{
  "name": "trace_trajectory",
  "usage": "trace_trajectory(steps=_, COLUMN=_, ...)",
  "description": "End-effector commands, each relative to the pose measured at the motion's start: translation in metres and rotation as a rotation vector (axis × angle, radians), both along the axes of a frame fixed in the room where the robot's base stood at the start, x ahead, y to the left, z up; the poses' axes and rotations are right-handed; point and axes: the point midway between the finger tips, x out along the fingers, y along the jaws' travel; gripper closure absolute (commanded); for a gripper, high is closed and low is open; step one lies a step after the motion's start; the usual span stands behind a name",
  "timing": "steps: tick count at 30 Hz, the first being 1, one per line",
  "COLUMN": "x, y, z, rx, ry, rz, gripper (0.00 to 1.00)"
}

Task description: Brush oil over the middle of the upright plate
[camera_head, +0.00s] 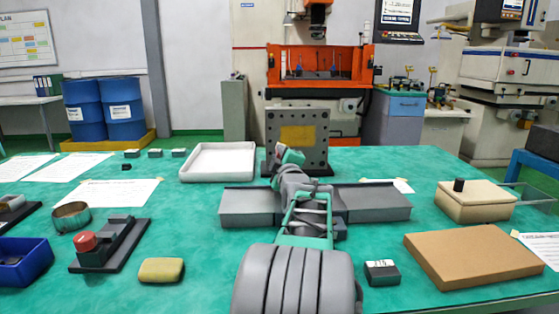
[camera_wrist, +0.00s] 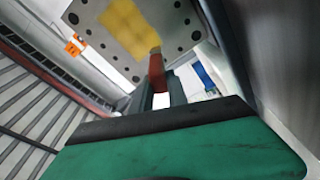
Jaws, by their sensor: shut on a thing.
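The upright plate (camera_head: 319,152) is grey with dark holes and stands at the back of the green table. A yellow patch (camera_head: 297,135) covers its middle. In the wrist view the plate (camera_wrist: 177,22) and the yellow patch (camera_wrist: 128,25) are tilted at the top. My gripper (camera_wrist: 160,88) is shut on a narrow reddish-brown thing, seemingly the brush (camera_wrist: 157,68). Its far end overlaps the patch's edge in that view; I cannot tell whether it touches. In the head view my gripper (camera_head: 290,156) is in front of the plate's lower part, and the brush is hidden.
A white tray (camera_head: 183,174) lies left of the plate. Grey blocks (camera_head: 250,207) flank my arm. A beige box (camera_head: 475,204) with a black knob and a brown box (camera_head: 472,268) are at right. A red-knobbed fixture (camera_head: 112,250) and blue bin (camera_head: 22,268) are at left.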

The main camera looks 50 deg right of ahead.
Motion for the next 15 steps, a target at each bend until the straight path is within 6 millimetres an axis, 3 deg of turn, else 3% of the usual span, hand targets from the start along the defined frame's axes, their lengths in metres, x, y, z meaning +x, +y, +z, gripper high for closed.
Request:
trace_trajectory(steps=5, x=-0.012, y=0.013, z=-0.002, rx=-0.003, ry=-0.001, rz=0.001, gripper=1.0)
trace_trajectory(steps=15, x=-0.014, y=0.016, z=0.0, rx=-0.002, ry=-0.001, rz=0.0, gripper=1.0)
